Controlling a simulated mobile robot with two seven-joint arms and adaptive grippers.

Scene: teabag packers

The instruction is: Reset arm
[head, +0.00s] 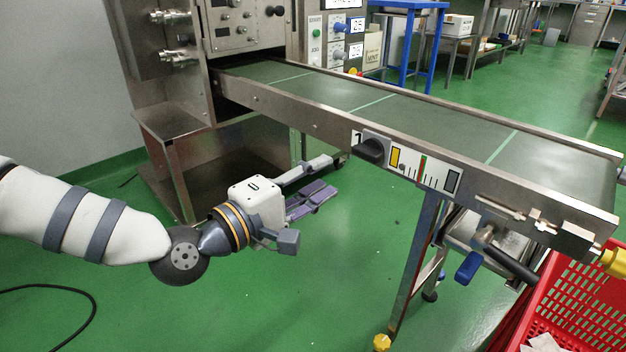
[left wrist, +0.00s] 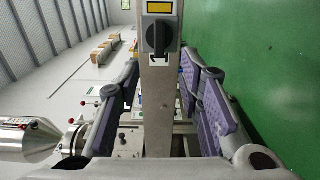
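My left gripper (head: 328,176) reaches in from the left, below the conveyor's near side rail. Its two fingers with purple pads are spread apart. In the left wrist view, the left gripper (left wrist: 165,105) is open and empty, with one finger on each side of the picture. The black rotary knob (head: 370,151) on the rail lies just to the right of the fingertips in the head view. In the left wrist view the knob (left wrist: 159,37) shows ahead, between the fingers and apart from them. My right gripper is not in view.
The conveyor (head: 360,97) runs from the steel machine (head: 165,90) to the right, its belt empty. A red crate (head: 575,300) stands at the lower right below its end. Green floor (head: 300,290) is open below my arm.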

